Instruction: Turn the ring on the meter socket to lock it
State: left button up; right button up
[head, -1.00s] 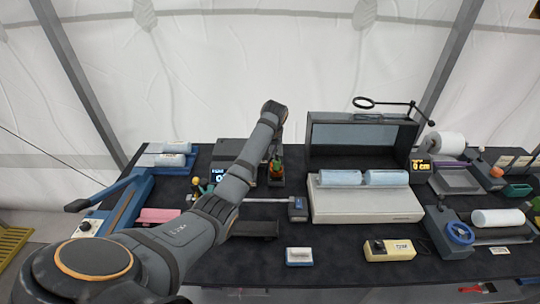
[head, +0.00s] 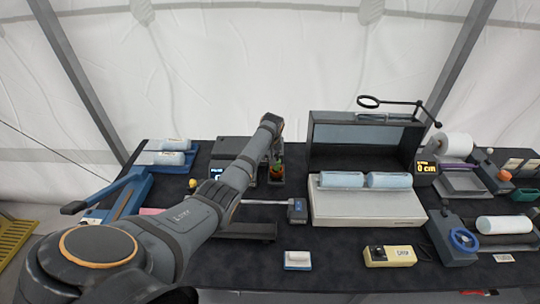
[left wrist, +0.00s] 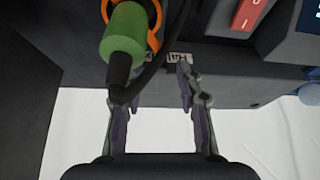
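The orange ring (left wrist: 155,38) shows at the top of the left wrist view, around a green plug (left wrist: 123,35) with a black cable. Nothing is held between the fingers. The dark meter housing (left wrist: 220,70) carries a small label and a red switch (left wrist: 248,12). My right gripper is not in view.
Right of the plug stands a pale machine (head: 365,206) with two blue rolls and a dark hood behind. A blue tray (head: 180,159) with rolls lies at the left. A small block (head: 297,260) and a yellow box (head: 389,256) lie in front.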

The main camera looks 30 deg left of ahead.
pick_arm(q)
jog(key=shift+w+a+f, duration=0.15)
jog(key=shift+w+f, duration=0.05)
jog(key=shift+f, duration=0.55)
jog(key=shift+c, duration=0.3)
grip_shut()
